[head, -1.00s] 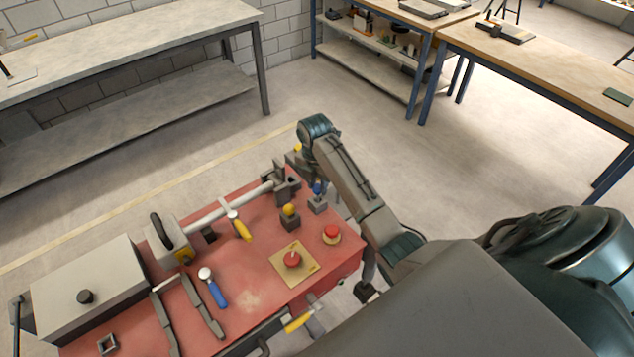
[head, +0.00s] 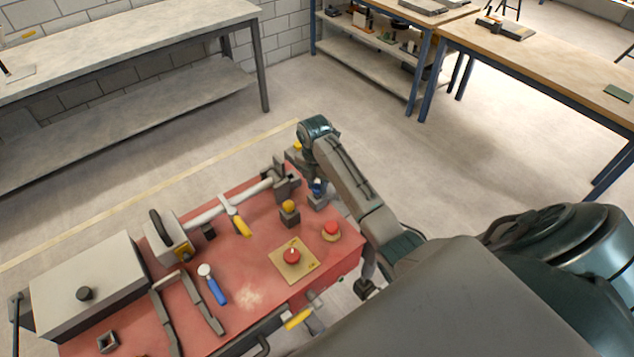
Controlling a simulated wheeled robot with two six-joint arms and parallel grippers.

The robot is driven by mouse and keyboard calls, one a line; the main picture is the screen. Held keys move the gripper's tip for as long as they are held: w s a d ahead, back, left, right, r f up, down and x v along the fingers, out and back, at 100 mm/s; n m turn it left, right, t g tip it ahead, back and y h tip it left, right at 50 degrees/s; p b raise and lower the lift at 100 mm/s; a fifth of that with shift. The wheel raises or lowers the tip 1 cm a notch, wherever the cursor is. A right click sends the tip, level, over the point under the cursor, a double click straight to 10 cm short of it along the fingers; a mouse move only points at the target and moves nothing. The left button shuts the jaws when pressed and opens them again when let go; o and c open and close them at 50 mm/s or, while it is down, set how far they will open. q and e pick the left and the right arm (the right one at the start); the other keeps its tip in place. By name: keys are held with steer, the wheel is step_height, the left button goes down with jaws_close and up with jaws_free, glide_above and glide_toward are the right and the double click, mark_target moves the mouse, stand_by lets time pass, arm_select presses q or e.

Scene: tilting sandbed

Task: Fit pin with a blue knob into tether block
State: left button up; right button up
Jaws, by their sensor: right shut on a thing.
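The pin's blue knob (head: 317,185) shows as a small blue patch just above a small grey block (head: 318,203) near the far right edge of the red bed. My right gripper (head: 317,180) is shut on the pin at the knob; my own wrist partly hides its fingers. The pin's shaft is hidden or too small to see, so I cannot tell how deep it sits in the block. I cannot tell for sure whether this block is the tether block. My left gripper is not in view.
A yellow-knobbed block (head: 289,213) stands just left of the grey block. A red button on a tan plate (head: 285,267) and another red button (head: 332,231) are nearer. A pipe with dark clamps (head: 287,181), a yellow-handled tool (head: 241,227) and a grey box (head: 85,285) lie leftward.

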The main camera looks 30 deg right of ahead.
steer(key=shift+f, duration=0.35)
steer(key=o, duration=1.6)
steer(key=shift+r+p, duration=0.5)
steer(key=shift+r, duration=3.45)
